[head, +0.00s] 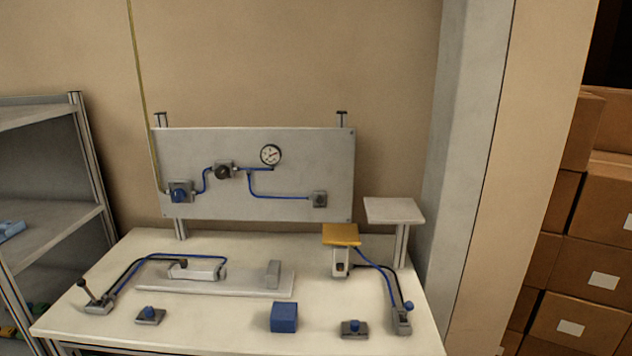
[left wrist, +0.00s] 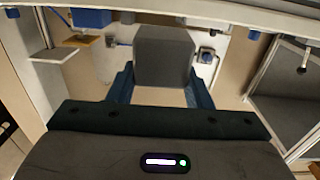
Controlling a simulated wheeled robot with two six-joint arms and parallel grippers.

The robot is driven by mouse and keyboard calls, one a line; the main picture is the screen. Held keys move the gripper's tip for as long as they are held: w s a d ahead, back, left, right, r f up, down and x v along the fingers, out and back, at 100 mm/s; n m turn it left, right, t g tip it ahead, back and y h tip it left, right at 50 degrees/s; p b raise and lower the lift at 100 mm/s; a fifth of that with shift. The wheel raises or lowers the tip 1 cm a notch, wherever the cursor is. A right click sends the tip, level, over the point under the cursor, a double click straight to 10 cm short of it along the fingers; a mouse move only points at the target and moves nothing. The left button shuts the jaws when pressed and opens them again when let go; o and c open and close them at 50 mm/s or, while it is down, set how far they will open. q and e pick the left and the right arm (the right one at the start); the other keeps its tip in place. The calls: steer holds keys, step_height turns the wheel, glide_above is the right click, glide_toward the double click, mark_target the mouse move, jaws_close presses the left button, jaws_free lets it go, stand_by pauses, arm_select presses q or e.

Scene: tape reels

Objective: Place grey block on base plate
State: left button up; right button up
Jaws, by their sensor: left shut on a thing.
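In the left wrist view my left gripper (left wrist: 159,78) is shut on a grey block (left wrist: 165,52), with a dark blue finger on each side of it. The block hides part of what lies behind it. In the head view neither gripper nor this held block shows. A long flat pale grey plate (head: 210,284), seemingly the base plate, lies on the table; a cylinder (head: 196,271) with a blue hose is on its left part and a small upright grey block (head: 273,274) on its right part. My right gripper is in neither view.
A blue block (head: 284,317) stands at the table's front, between two button boxes (head: 150,315) (head: 355,328). Levers stand at left (head: 95,297) and right (head: 402,319). A yellow-topped pedal (head: 341,235) and a raised plate (head: 394,210) are at the right. A gauge panel (head: 300,165) stands behind.

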arm_select(q)
steer(key=s+d+y, duration=0.1)
steer(key=s+d, duration=0.2)
steer(key=s, duration=0.1)
steer(key=shift+h, duration=0.7)
steer(key=w+a, duration=0.1)
steer(key=w, duration=0.1)
steer(key=w+a, duration=0.4)
steer(key=shift+w+a+r, duration=0.1)
steer(key=shift+r, duration=0.25)
steer(key=w+a+r+y, duration=0.1)
steer(key=w+a+r, duration=0.3)
steer(key=w+a, duration=0.2)
steer(key=shift+a, duration=1.15)
steer(key=shift+w+d, duration=0.1)
